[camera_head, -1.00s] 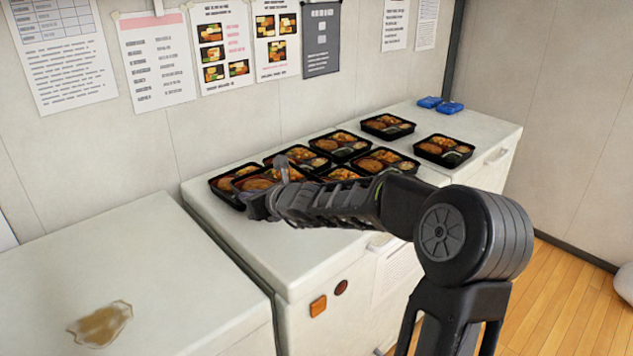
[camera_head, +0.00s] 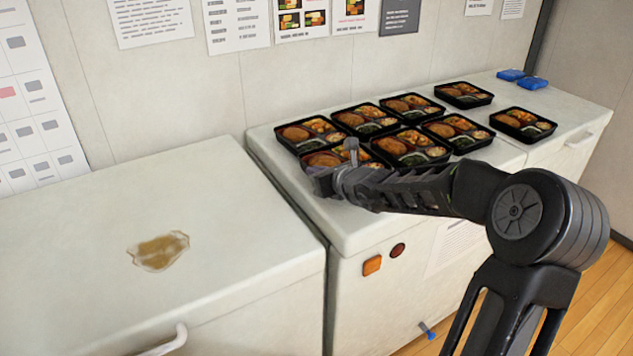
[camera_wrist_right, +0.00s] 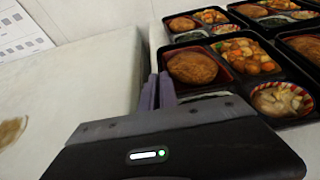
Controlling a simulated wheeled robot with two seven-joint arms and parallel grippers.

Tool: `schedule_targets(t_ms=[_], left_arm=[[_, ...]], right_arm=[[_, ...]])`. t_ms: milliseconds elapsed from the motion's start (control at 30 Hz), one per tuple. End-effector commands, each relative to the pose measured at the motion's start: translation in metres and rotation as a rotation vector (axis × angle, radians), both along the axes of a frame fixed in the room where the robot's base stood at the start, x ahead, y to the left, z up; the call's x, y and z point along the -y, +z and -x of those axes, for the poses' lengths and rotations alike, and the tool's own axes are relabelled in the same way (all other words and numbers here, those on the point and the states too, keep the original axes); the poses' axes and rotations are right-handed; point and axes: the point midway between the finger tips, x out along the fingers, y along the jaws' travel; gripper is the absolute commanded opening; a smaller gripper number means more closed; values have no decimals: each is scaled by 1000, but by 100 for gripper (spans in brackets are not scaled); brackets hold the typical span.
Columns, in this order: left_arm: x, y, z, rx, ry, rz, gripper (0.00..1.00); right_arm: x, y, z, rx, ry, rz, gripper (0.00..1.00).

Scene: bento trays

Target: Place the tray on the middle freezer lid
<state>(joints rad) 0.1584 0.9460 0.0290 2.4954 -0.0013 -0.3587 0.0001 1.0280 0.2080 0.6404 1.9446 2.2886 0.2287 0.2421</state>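The bento tray (camera_head: 329,160) is black, with a brown patty and mixed food, at the front left of a group of trays over the middle freezer lid (camera_head: 290,183). It also shows in the right wrist view (camera_wrist_right: 220,84). My right gripper (camera_head: 322,180) is at its near left side. In the right wrist view its two fingers (camera_wrist_right: 159,88) are close together at the tray's left rim and appear shut on it. The arm hides part of the tray's near side. I cannot tell whether the tray touches the lid. My left gripper is not in view.
Several other trays (camera_head: 413,103) stand close behind and to the right. One tray (camera_head: 523,122) and blue objects (camera_head: 522,79) are farther right. The left freezer lid (camera_head: 90,240) has a brown stain (camera_head: 159,251). A narrow gap separates the freezers. Posters hang behind.

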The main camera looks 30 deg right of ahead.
Motion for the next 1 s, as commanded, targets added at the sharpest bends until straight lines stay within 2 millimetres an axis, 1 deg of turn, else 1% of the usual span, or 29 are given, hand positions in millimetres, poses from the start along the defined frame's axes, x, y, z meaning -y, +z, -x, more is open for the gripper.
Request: schedule_targets(t_ms=[33,100,367,533,567,600,800,1000], left_arm=[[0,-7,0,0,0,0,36],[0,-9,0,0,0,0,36],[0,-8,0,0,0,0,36],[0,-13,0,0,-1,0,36],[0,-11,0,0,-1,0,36],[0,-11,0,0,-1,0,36],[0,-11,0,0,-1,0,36],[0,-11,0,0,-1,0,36]], right_arm=[[-1,-11,0,1,1,-2,0],[0,-17,0,1,1,0,0],[0,-17,0,2,1,2,0],[-1,-22,0,2,2,2,0],[0,-21,0,-1,0,1,6],[0,-21,0,-1,0,0,9],[0,-21,0,-1,0,0,25],[0,-21,0,-1,0,0,25]])
